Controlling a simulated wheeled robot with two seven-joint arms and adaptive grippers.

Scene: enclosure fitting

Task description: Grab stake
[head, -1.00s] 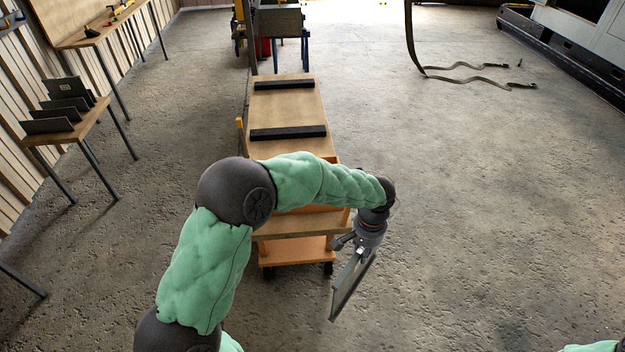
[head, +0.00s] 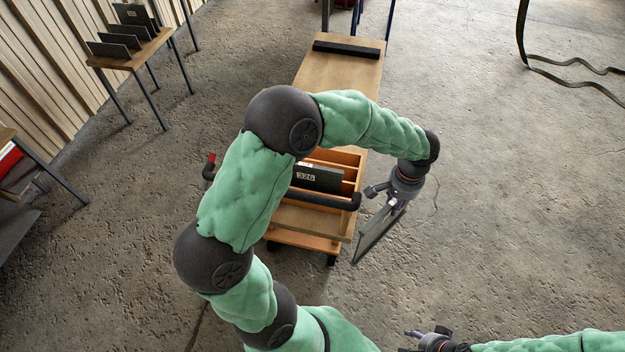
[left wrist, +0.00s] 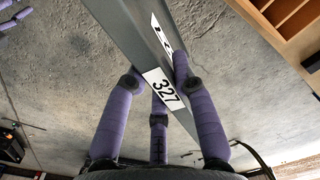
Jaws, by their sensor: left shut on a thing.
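My left gripper (head: 392,206) is shut on a thin grey panel (head: 372,237), which hangs tilted to the right of the wooden cart, above the floor. In the left wrist view, the purple fingers (left wrist: 158,88) close around the panel (left wrist: 125,25), and a white label on it reads 327. My right gripper (head: 428,342) shows only partly at the bottom edge of the head view, and its jaws are too small to judge. No thing is clearly recognisable as a stake.
The wooden cart (head: 335,75) has a dark bar on top and an open slotted compartment (head: 345,158) holding a dark panel marked 326 (head: 318,178). A small table (head: 132,62) with several dark panels stands at the upper left. Floor to the right is clear, except for a strap (head: 570,78).

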